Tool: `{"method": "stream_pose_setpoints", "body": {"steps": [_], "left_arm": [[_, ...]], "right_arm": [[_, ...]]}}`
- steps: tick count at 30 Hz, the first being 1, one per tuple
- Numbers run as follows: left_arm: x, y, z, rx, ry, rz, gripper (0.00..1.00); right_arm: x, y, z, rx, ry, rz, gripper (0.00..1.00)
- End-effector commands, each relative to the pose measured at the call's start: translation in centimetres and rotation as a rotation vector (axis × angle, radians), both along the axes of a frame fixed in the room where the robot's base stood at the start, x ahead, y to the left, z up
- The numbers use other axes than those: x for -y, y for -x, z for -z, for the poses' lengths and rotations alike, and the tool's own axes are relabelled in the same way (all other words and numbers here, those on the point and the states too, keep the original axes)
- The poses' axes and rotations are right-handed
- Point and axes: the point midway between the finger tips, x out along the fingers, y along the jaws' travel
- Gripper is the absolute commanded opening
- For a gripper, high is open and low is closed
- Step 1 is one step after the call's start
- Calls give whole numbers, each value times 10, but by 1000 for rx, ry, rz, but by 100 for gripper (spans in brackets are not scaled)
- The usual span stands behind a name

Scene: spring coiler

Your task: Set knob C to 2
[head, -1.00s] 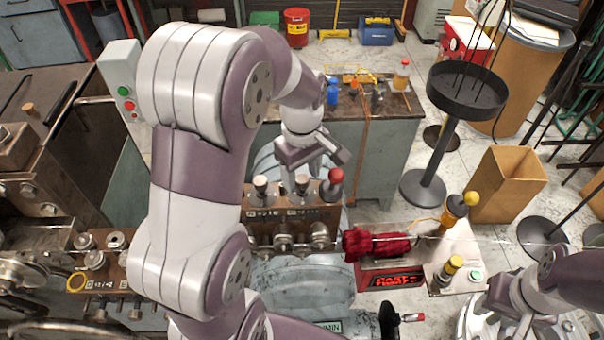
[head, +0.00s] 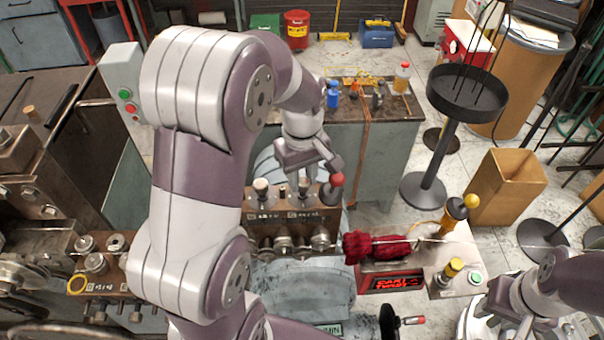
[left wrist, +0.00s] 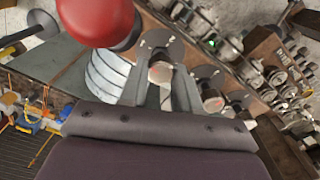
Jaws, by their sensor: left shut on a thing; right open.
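My left gripper (head: 301,186) reaches down over the machine's knob block (head: 270,215). In the left wrist view its two fingers (left wrist: 160,85) stand on either side of a metal knob with a pale top (left wrist: 160,72), shut on it. In the head view the gripper hides much of that knob. A similar knob (head: 261,188) stands to its left, and a red ball lever (head: 336,181) stands close on its right. The labels on the block are too small to read, so the knob's letter and setting cannot be told. My right gripper (head: 484,304) is open and empty at the lower right.
The red ball (left wrist: 100,20) looms close beside the left fingers in the wrist view. Other knobs (head: 95,262) sit on the left block. A round black stand (head: 466,92) is further right.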

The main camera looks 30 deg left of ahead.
Motion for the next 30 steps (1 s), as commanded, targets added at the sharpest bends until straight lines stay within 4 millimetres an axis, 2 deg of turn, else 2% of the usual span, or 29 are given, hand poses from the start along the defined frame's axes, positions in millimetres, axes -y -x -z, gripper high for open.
{"method": "stream_pose_setpoints", "body": {"steps": [30], "left_arm": [[1,-3,-3,7,-3,950,1]], "right_arm": [[0,0,-11,0,0,0,43]]}}
